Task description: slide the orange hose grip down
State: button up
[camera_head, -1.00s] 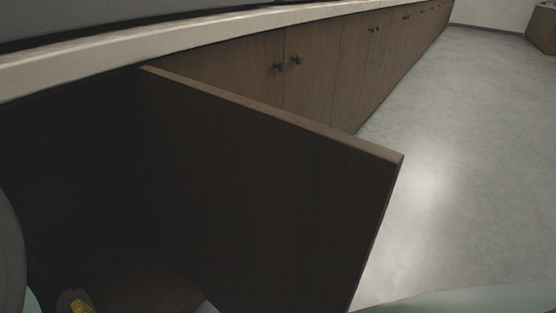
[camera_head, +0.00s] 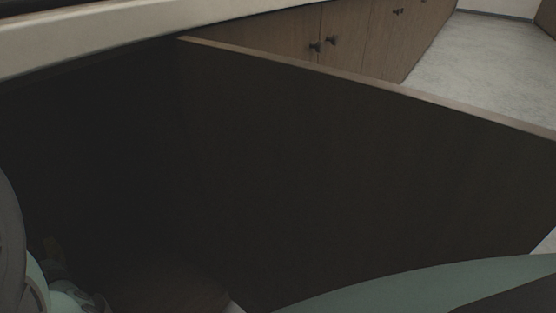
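No orange hose grip shows in the head view. The open cabinet door (camera_head: 370,170) fills most of the picture, and the space to its left is very dark. Pale green and grey parts of my own body show at the left edge and along the bottom. I cannot make out my gripper's fingers anywhere.
The open door stands out from the row of brown cabinets (camera_head: 355,35) under a pale countertop (camera_head: 120,35). Closed cabinets with dark knobs (camera_head: 331,41) continue beyond it. Grey floor (camera_head: 480,60) is clear at the upper right.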

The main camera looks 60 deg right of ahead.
jog(key=w+b, duration=0.2)
jog(key=w, duration=0.1)
jog(key=w+b, duration=0.1)
jog(key=shift+w+f, duration=0.3)
jog(key=shift+w, duration=0.1)
jog(key=shift+w+a+r, duration=0.15)
jog(key=shift+w, duration=0.5)
jog(key=shift+c, duration=0.2)
jog(key=shift+s, duration=0.1)
grip_shut()
